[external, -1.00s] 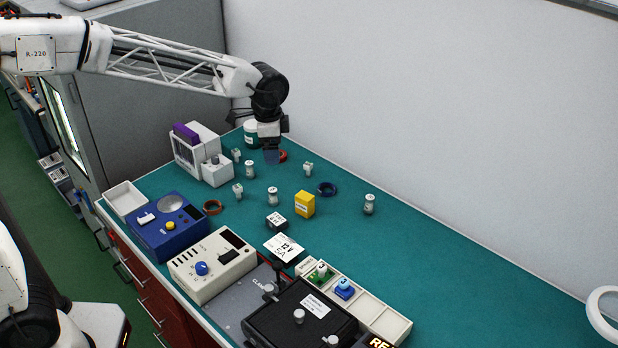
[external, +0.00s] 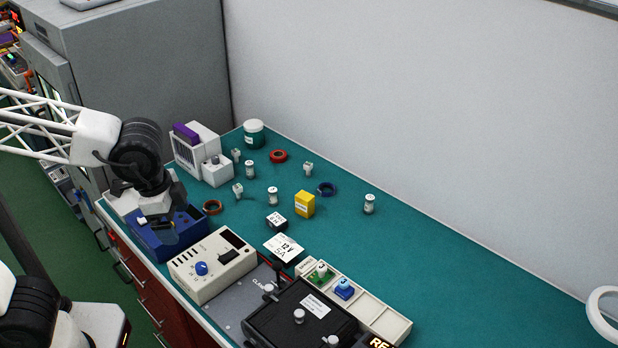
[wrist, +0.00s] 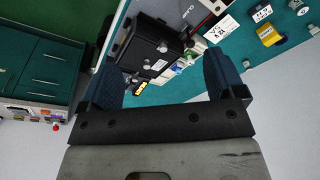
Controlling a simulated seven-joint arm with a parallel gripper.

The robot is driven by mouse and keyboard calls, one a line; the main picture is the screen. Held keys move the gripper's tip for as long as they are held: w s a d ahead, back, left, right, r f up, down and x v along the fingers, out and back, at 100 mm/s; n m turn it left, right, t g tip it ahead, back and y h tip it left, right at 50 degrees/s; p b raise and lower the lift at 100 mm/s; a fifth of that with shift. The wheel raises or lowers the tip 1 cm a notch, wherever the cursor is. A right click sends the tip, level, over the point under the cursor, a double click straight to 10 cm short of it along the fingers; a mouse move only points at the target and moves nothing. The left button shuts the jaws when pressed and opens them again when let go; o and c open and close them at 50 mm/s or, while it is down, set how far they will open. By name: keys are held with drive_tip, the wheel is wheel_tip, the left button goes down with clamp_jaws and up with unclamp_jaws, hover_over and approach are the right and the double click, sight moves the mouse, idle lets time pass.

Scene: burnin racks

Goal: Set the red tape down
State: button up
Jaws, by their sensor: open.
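The red tape (external: 278,156) is a red ring lying flat on the green bench mat near the back, right of the white jar, in the external view. My gripper (external: 160,212) is far to the left of it, over the blue device at the bench's left edge. In the wrist view my gripper's two blue fingers (wrist: 164,78) are spread wide with nothing between them. The red tape does not show in the wrist view.
A yellow box (external: 304,203), several small white-capped jars and a beige device (external: 213,265) stand around.

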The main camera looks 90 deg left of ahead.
drive_tip(key=s+d+f, duration=0.2)
drive_tip(key=s+d, duration=0.2)
drive_tip(key=s, duration=0.3)
drive_tip(key=s+d+f, duration=0.2)
drive_tip(key=s+d, duration=0.2)
drive_tip(key=s, duration=0.2)
drive_tip(key=shift+s+d+f+t+h, duration=0.25)
drive_tip(key=shift+s+f+t+h, duration=0.05)
drive_tip(key=shift+s+f, duration=0.1)
